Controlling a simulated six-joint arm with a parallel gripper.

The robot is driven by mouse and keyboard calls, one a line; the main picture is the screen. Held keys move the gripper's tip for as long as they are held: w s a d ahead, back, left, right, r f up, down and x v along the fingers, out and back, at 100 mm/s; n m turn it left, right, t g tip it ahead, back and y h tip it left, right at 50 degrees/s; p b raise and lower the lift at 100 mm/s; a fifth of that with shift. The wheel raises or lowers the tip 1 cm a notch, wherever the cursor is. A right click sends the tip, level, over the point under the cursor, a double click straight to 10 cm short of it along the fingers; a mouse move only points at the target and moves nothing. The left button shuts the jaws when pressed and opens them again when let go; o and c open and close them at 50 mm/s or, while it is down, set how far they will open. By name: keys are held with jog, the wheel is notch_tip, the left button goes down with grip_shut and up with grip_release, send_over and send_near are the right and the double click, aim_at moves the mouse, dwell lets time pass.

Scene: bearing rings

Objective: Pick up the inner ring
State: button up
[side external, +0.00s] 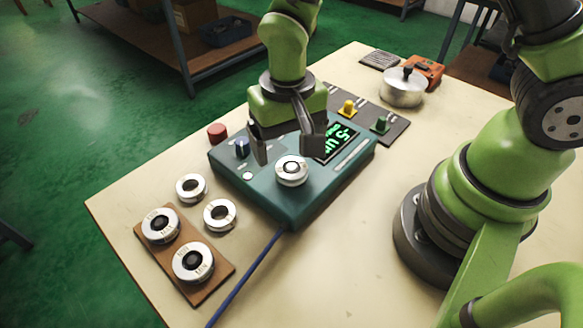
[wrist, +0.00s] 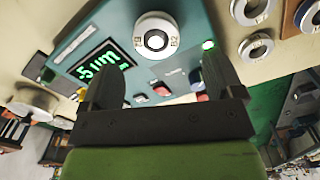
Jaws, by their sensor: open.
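A silver ring (side external: 291,178) with a dark centre sits on top of the teal gauge box (side external: 300,214). In the wrist view this ring (wrist: 157,22) lies beyond the fingertips, roughly midway between them, with small lettering on its face. My gripper (side external: 287,152) is open and empty above the box, its two fingers spread and pointing down. In the wrist view both fingers (wrist: 164,55) stand apart with nothing between them. Two loose silver rings (side external: 181,195) (side external: 210,223) lie on the table left of the box. I cannot tell by looks which ring is the inner ring.
A brown board (side external: 212,288) holds two larger rings with dark centres. The box has a lit green display (side external: 337,142), a blue knob (side external: 242,147) and a cable (side external: 245,278). A red button (side external: 217,131), a grey strip with knobs and a lidded metal pot (side external: 402,92) stand nearby.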

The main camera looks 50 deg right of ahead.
aim_at(292, 167)
jog(key=f, duration=0.4)
jog(key=shift+s, duration=0.35)
jog(key=shift+f, duration=0.45)
jog(key=c, duration=1.2)
jog(key=shift+r, duration=0.1)
notch_tip(292, 167, up, 9)
jog(key=shift+r, duration=0.1)
jog(key=shift+f, duration=3.7)
